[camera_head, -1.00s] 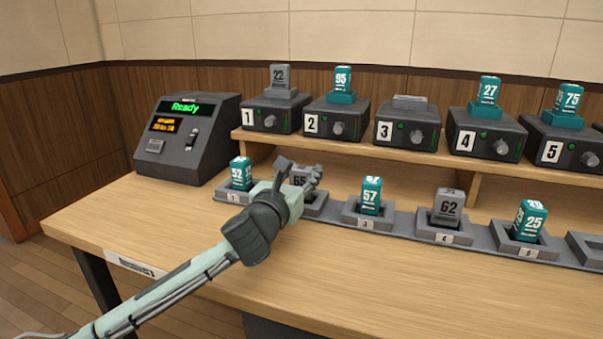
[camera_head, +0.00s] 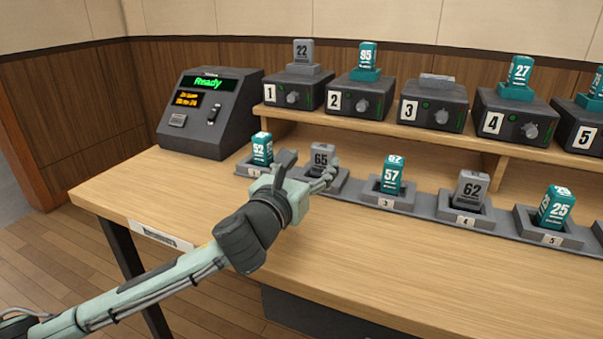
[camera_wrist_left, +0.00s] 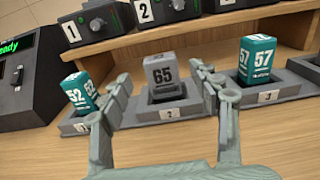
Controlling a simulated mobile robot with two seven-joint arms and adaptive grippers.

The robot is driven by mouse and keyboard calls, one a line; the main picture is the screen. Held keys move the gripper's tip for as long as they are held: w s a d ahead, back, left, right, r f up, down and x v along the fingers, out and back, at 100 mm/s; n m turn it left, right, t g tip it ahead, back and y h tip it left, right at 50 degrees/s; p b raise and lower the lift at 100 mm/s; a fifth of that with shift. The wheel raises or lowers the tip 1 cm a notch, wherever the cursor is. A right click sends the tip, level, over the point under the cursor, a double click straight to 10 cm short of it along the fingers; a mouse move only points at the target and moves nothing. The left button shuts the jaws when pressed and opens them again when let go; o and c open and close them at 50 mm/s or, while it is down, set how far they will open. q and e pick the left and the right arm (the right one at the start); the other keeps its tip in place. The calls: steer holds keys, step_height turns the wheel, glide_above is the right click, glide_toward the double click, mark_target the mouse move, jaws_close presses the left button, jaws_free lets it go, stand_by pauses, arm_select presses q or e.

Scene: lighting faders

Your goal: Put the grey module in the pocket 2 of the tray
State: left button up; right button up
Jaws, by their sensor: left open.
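The grey module marked 65 (camera_head: 321,158) stands upright in pocket 2 of the tray (camera_head: 342,178). It also shows in the left wrist view (camera_wrist_left: 162,76), between the fingers, with the pocket label 2 (camera_wrist_left: 169,114) in front of it. My left gripper (camera_head: 308,170) is open, with a finger on each side of the module and nothing clearly held. In the left wrist view its fingertips (camera_wrist_left: 163,82) are apart from the module. In the head view the gripper hides part of pocket 2 and its label. My right gripper is not in view.
Teal modules 52 (camera_head: 262,148) and 57 (camera_head: 392,175) stand in the neighbouring pockets. Grey module 62 (camera_head: 469,189) and teal module 25 (camera_head: 557,207) are farther right. Numbered units (camera_head: 350,99) stand on the shelf behind, with a console (camera_head: 208,112) at left. The front of the table is clear.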

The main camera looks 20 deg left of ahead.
arm_select(q)
steer(key=s, duration=0.5)
steer(key=shift+a, duration=0.1)
